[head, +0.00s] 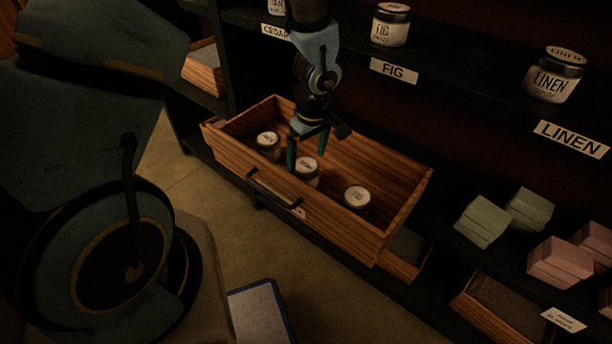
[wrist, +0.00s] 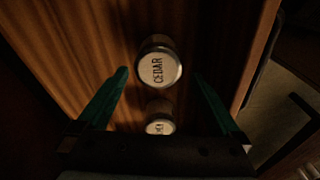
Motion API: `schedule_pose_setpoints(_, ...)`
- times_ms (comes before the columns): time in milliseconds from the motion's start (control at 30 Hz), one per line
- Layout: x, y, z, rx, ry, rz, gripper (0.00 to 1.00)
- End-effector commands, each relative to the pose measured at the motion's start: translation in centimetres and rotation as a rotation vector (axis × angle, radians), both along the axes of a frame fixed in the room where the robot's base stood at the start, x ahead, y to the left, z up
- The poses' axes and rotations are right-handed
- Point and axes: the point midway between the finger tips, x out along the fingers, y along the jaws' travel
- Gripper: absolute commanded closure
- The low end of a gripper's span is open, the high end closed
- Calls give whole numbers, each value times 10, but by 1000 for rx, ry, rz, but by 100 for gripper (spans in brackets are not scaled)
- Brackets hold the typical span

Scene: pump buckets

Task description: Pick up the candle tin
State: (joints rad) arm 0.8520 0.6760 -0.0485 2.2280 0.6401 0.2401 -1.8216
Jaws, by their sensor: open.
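Three round tins with pale lids stand in an open wooden drawer (head: 400,215): a left tin (head: 268,140), a middle tin (head: 306,172) and a right tin (head: 357,198). Their lids are too small to read in the head view. My gripper (head: 307,154) is open and empty, pointing down over the middle tin. In the wrist view, a tin lettered CEDAR (wrist: 158,68) lies between and below my gripper's green fingers (wrist: 160,76), with no visible contact. A second tin (wrist: 160,124), its lettering partly hidden, shows nearer the palm.
The drawer's walls and front handle (head: 272,190) surround the tins. On the shelf above stand a FIG jar (head: 391,25) and a LINEN jar (head: 553,75) with labels. Green blocks (head: 482,221) and pink blocks (head: 558,262) sit at right. A blue-edged pale object (head: 258,312) is below.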

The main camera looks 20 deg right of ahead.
Motion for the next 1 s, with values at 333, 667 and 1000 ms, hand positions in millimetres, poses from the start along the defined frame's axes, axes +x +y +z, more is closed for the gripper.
schedule_pose_setpoints(333, 3, 0, -33, 3, 2, 0, 0)
schedule_pose_setpoints(667, 8, 0, -68, 0, -1, 1, 0)
schedule_pose_setpoints(1000, 8, 0, -68, 0, 0, 1, 15)
